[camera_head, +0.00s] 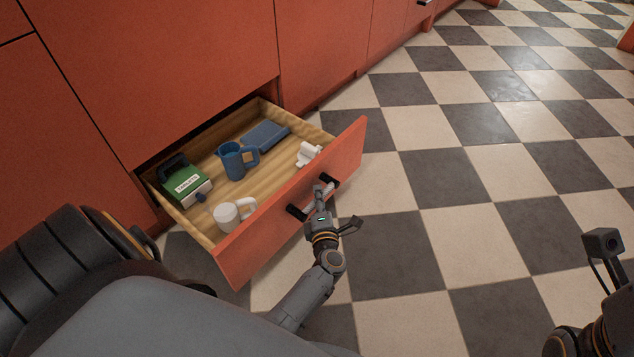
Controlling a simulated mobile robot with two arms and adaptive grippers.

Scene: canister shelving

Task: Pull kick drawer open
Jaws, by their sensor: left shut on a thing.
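The kick drawer (292,205) is at the base of the red cabinet, pulled well out over the floor, with its wooden inside showing. Its handle (332,181) is a short bar with black mounts on the red front. My left gripper (321,197) is shut on the handle, outside the drawer front. The gripper covers the middle part of the bar.
The drawer holds a green box (186,182), a blue pitcher (232,161), a blue flat case (265,136), a white mug (227,217) and a small white item (308,153). Red cabinet fronts (160,60) rise behind. The checkered floor (470,180) to the right is clear.

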